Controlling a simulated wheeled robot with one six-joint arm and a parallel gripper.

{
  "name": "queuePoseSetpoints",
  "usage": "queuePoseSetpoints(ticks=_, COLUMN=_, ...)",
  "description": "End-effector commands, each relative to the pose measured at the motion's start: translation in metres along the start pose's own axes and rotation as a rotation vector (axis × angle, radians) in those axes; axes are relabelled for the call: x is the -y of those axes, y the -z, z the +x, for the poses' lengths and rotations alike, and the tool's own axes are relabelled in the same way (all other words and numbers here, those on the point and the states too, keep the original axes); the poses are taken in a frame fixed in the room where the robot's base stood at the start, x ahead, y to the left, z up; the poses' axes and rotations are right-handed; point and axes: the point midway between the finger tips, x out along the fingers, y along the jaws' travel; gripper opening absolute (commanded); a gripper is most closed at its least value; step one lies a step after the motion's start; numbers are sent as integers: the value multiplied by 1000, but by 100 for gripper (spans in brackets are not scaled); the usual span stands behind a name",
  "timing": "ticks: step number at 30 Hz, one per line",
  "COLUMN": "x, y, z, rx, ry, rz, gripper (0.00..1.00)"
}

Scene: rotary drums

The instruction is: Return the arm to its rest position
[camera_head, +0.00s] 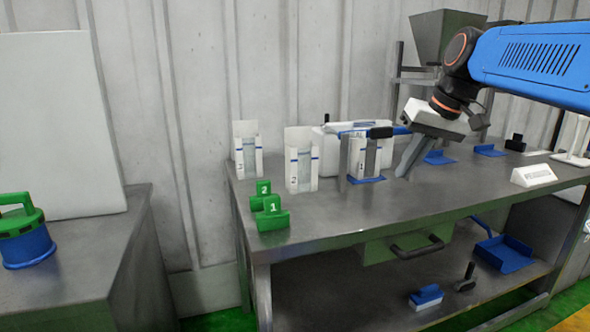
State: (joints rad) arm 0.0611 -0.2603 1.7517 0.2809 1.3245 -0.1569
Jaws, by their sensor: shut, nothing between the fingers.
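My arm (535,60) comes in from the upper right, its blue link reaching left to a dark wrist. My gripper (405,170) hangs below the wrist, pointing down and slightly left over the metal workbench (330,215). Its fingers are shut with nothing seen between them. The fingertips are just right of the white holder marked 1 (362,160); I cannot tell whether they touch the bench.
White holders marked 2 (301,170) and 3 (246,155) stand left along the bench. Green numbered blocks (270,215) sit at its front left corner. A white sign (533,175) stands at right. A hopper (445,35) rises behind. The bench's front middle is clear.

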Motion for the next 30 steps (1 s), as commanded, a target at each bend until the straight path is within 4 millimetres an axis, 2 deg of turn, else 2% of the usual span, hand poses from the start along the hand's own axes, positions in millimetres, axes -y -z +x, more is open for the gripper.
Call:
queuePoseSetpoints(ticks=1, x=-2, y=-21, z=5, rx=-2, ry=-15, rz=5, gripper=0)
queuePoseSetpoints(ticks=11, x=-25, y=-148, z=52, rx=-22, ry=-125, rz=28, gripper=0)
queuePoseSetpoints(ticks=18, x=-47, y=-240, z=98, rx=-41, ry=-195, rz=26, gripper=0)
queuePoseSetpoints(ticks=21, x=-56, y=-272, z=116, rx=-47, ry=-219, rz=24, gripper=0)
queuePoseSetpoints(ticks=25, x=-64, y=-302, z=134, rx=-55, ry=-241, rz=18, gripper=0)
queuePoseSetpoints(ticks=30, x=-69, y=-317, z=144, rx=-59, ry=-253, rz=15, gripper=0)
